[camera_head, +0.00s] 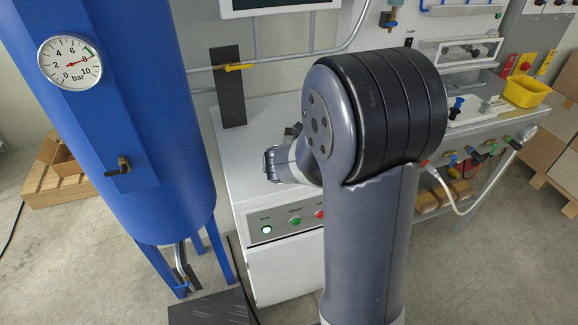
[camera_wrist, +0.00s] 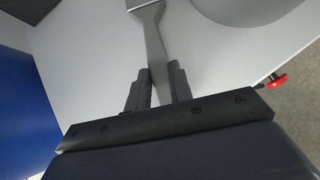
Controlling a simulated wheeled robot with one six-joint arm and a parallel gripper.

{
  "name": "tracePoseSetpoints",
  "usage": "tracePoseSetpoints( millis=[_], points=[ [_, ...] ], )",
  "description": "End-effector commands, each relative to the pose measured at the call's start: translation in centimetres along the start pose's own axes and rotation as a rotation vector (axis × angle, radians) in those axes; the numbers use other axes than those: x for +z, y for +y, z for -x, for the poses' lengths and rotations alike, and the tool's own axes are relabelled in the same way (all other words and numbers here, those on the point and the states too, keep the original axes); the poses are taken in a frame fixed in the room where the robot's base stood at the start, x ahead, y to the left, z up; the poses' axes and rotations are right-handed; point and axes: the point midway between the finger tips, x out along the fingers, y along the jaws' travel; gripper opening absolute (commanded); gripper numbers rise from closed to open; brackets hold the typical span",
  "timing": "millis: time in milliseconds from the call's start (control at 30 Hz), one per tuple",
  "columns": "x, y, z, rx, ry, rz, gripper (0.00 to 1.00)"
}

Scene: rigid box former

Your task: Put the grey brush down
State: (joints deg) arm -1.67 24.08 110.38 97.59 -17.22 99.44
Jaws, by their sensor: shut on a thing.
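The grey brush (camera_wrist: 152,30) shows in the wrist view, with its wide end at the top edge of the picture and its handle running down between my fingers. My gripper (camera_wrist: 160,83) is shut on the handle. Below and behind the brush is a light grey-white surface (camera_wrist: 85,70). I cannot tell whether the brush touches it. In the head view my own arm hides the brush and most of the gripper, over the white cabinet (camera_head: 245,160).
A blue tank (camera_head: 120,120) with a pressure gauge (camera_head: 70,62) stands at the left. A dark upright plate (camera_head: 229,90) with a yellow-handled valve stands at the cabinet's back. A bench at the right holds a yellow bin (camera_head: 527,92). A red knob (camera_wrist: 277,81) shows in the wrist view.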

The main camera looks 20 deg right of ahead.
Motion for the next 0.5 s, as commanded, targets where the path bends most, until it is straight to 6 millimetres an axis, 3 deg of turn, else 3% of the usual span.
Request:
tracePoseSetpoints(
  millis=[200,233,500],
  points=[
    [-0.29,0.00,-0.29,0.000,0.000,0.000,0.00],
    [-0.22,0.00,-0.22,0.000,0.000,0.000,0.23],
    [-0.17,0.00,-0.17,0.000,0.000,0.000,0.43]
  ],
)
